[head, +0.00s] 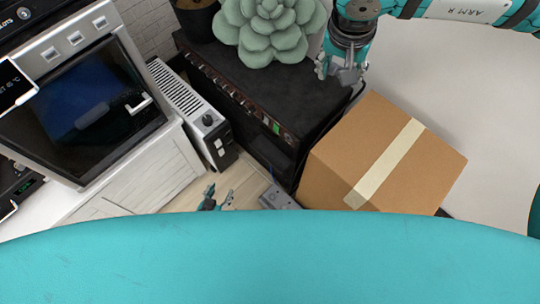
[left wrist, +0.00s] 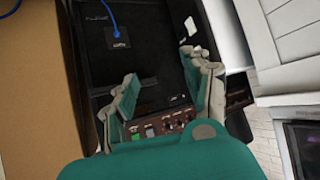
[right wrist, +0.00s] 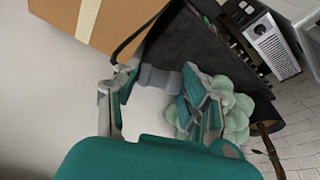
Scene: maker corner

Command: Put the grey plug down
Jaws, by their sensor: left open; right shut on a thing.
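My right gripper (head: 340,72) is over the right end of the black cabinet top, beside the cardboard box. The fingers partly cover the plug. I cannot tell whether it touches a surface. My left gripper (head: 212,198) is low near the floor, partly hidden behind my teal body. In the left wrist view it (left wrist: 160,82) is open and empty, in front of a black unit with controls.
A taped cardboard box (head: 325,180) stands right of the black cabinet (head: 300,100). A pale green succulent (head: 268,30) stands at the cabinet's back. A white heater (head: 185,105) and an oven (head: 85,100) are on the left. A grey device (head: 280,196) lies low beside the box.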

